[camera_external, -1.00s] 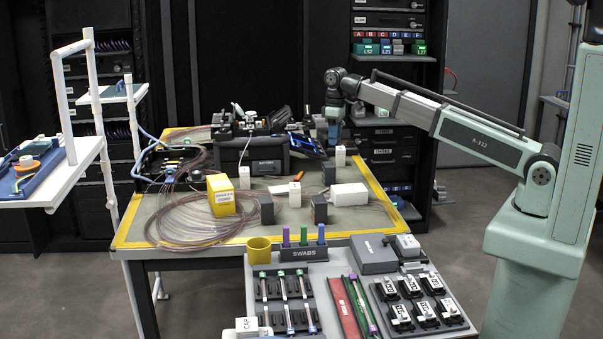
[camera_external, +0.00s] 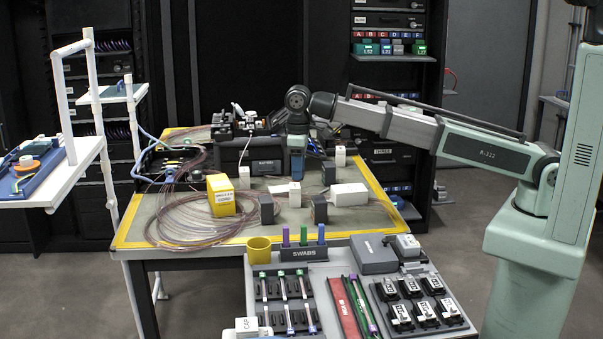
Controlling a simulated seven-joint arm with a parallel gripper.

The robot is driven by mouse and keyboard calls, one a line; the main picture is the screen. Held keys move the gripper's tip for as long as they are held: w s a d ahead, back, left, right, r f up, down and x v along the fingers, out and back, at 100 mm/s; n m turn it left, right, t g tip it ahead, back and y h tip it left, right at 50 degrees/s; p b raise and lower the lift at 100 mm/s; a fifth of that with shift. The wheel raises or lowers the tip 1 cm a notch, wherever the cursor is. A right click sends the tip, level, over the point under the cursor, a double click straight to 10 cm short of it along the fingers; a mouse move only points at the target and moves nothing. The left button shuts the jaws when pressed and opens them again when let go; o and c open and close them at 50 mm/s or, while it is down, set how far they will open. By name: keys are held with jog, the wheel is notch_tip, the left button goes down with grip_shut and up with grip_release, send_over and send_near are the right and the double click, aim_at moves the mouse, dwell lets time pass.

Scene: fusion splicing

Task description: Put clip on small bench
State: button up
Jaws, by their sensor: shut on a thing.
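My gripper (camera_external: 297,174) points down over the middle of the yellow-edged table (camera_external: 150,229), in front of the black splicing gear. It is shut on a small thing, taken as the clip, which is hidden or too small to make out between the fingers. I cannot tell whether the fingertips are clear of the table top. A white upright block (camera_external: 295,195) stands just below the gripper in the picture. I cannot tell for sure which surface is the small bench; a grey-topped one (camera_external: 340,262) with trays stands in front.
A yellow box (camera_external: 221,196), dark blocks (camera_external: 266,209) and a white block (camera_external: 348,194) stand around the gripper. Coiled fibre (camera_external: 180,222) covers the table's left. The front top carries a swab holder (camera_external: 304,254), a yellow cup (camera_external: 259,249) and black cases (camera_external: 412,287).

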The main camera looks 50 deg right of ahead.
jog(key=s+a+n, duration=0.1)
jog(key=s+a, duration=0.7)
jog(key=a, duration=0.4)
jog(key=n, duration=0.2)
send_over(326, 315)
notch_tip(326, 315, down, 4)
jog(key=shift+f, duration=5.55)
jog(key=shift+d+f, duration=0.1)
jog(key=shift+f, duration=0.05)
jog(key=o, duration=1)
jog(key=shift+r, duration=0.2)
